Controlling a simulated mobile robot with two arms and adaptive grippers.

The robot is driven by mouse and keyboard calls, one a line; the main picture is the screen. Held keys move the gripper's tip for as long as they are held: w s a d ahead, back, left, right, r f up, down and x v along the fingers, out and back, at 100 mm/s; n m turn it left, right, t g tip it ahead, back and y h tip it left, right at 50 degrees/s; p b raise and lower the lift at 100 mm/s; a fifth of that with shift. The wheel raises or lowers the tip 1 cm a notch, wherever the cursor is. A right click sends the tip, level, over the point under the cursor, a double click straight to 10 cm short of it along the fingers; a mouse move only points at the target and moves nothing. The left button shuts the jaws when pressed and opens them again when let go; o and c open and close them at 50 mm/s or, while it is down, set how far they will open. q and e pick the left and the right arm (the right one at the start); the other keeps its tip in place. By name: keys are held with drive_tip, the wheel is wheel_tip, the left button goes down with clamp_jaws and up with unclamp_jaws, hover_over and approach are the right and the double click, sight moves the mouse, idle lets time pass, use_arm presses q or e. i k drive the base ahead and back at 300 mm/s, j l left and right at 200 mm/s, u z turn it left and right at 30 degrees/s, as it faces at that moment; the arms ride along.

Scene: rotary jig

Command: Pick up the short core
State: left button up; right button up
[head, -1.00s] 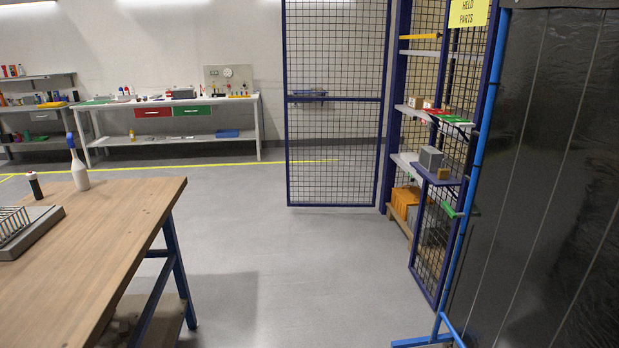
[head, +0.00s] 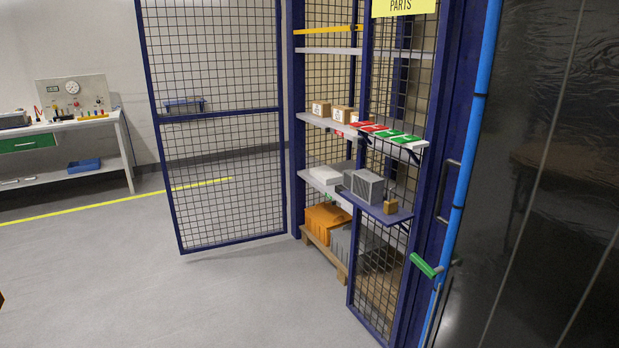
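I cannot make out a short core anywhere in the head view. Neither of my grippers is in view.
An open mesh door (head: 218,135) stands left of a blue cage with shelves. A blue ledge (head: 372,207) holds a grey box (head: 362,187) and a small brown block (head: 390,207). Red and green flat items (head: 385,132) lie above. A dark curtain (head: 540,180) fills the right. Floor at left is clear.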

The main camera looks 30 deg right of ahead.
sight(366, 184)
drive_tip(key=i+z, duration=0.15)
drive_tip(key=i, duration=0.75)
drive_tip(key=i+j+z, duration=0.1)
drive_tip(key=i, duration=0.8)
